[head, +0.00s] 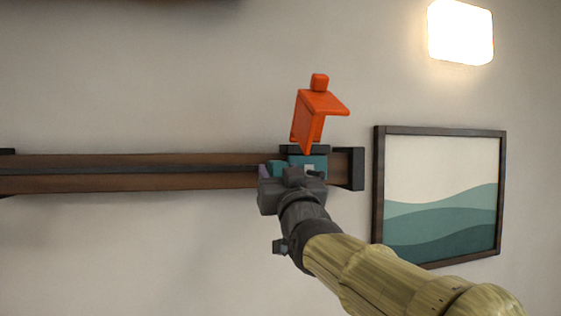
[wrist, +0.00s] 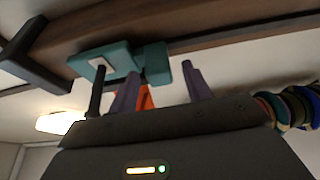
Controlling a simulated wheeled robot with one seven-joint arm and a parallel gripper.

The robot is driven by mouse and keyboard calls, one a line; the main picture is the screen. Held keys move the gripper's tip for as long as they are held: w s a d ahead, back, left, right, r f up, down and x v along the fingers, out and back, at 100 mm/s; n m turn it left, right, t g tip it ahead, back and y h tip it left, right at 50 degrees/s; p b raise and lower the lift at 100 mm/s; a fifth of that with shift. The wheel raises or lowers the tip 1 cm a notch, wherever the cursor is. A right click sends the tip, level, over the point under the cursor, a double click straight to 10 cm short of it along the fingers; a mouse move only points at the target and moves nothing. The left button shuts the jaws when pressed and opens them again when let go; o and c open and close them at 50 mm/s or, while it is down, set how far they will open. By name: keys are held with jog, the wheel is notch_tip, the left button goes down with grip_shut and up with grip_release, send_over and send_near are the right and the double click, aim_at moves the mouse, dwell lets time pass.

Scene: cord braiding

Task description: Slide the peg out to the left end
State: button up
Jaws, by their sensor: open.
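The teal peg piece (head: 314,160) sits on the wooden rail (head: 130,180) near its right end. In the wrist view, the peg (wrist: 155,64) is a teal block beside a teal plate with a pale square. My gripper (head: 277,170) is in front of the rail at the peg and hides part of it. In the wrist view my gripper (wrist: 160,85) has its two purple fingers apart, one on each side of the block. I cannot tell whether they touch it. An orange bracket (head: 312,112) stands up above the peg.
A dark slot runs along the rail. A dark end bracket (head: 356,168) closes the right end. A framed picture (head: 440,195) hangs right of it, below a lit lamp (head: 460,32). Coloured coils (wrist: 290,106) show in the wrist view. The rail left of the peg looks clear.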

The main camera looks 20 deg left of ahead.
jog(key=shift+w+a+r, duration=0.25)
jog(key=shift+w, duration=0.2)
grip_shut()
